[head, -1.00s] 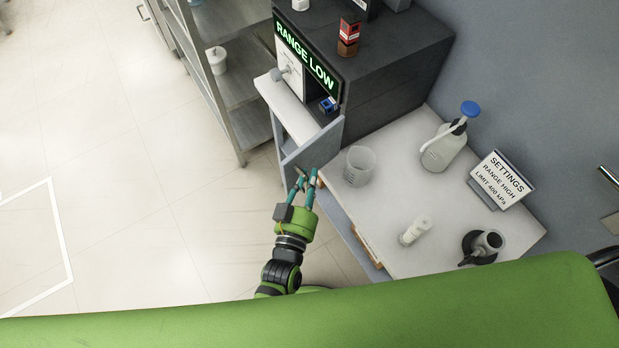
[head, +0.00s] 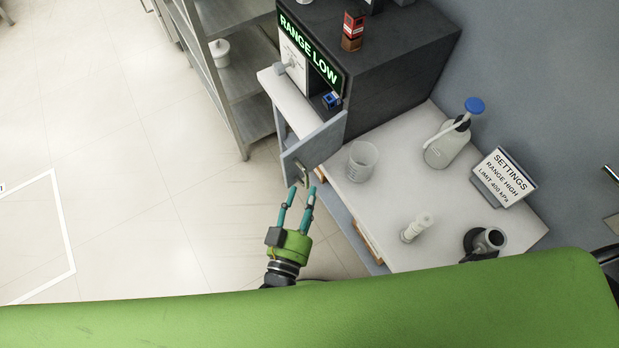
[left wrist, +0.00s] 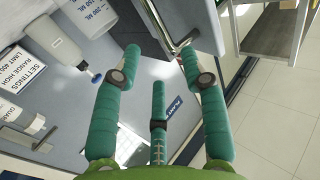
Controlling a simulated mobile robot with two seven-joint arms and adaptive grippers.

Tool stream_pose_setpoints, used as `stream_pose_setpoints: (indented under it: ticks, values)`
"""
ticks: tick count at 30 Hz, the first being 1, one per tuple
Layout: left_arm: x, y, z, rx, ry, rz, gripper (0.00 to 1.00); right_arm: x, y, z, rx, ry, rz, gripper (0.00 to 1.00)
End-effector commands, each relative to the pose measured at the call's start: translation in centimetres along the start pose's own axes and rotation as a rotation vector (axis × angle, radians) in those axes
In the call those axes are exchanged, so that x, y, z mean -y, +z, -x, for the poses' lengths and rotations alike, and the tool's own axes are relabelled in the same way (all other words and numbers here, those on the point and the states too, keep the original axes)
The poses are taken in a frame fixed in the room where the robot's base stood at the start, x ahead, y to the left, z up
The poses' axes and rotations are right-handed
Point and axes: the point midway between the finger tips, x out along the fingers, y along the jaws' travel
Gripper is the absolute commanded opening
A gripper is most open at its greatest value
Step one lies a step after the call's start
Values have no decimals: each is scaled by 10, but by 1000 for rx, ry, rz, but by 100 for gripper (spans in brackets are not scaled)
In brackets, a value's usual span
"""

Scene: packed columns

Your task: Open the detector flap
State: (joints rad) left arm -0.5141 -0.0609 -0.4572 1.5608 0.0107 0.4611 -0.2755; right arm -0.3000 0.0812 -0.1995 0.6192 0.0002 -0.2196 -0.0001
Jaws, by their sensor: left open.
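The detector flap (head: 318,143) is a grey panel on the front of the dark instrument cabinet (head: 395,60). It stands swung out from the cabinet, with the white interior open to its left. Its metal handle (head: 302,170) is on the outer face; the handle also shows in the left wrist view (left wrist: 183,42). My left gripper (head: 301,191) is open and empty, its fingertips just below the handle and apart from it. In the left wrist view its teal fingers (left wrist: 160,55) are spread, with the handle just beyond them. My right gripper is not in view.
The white bench (head: 395,195) to the right holds a beaker (head: 362,161), a spray bottle (head: 447,148), a settings sign (head: 503,177) and small items. A metal shelf (head: 235,85) stands at the left. The floor left of my gripper is clear.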

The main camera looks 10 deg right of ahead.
Motion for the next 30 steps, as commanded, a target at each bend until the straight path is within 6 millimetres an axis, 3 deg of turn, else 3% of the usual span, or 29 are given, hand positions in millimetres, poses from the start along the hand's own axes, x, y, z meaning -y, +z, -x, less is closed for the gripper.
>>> stream_pose_setpoints:
  ticks: [3,9,30]
  values:
    - [0,0,26,2,1,-1,43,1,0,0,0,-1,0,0]
    - [0,0,49,0,1,-1,43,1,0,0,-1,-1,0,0]
    - [0,1,54,2,0,-1,43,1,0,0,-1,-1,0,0]
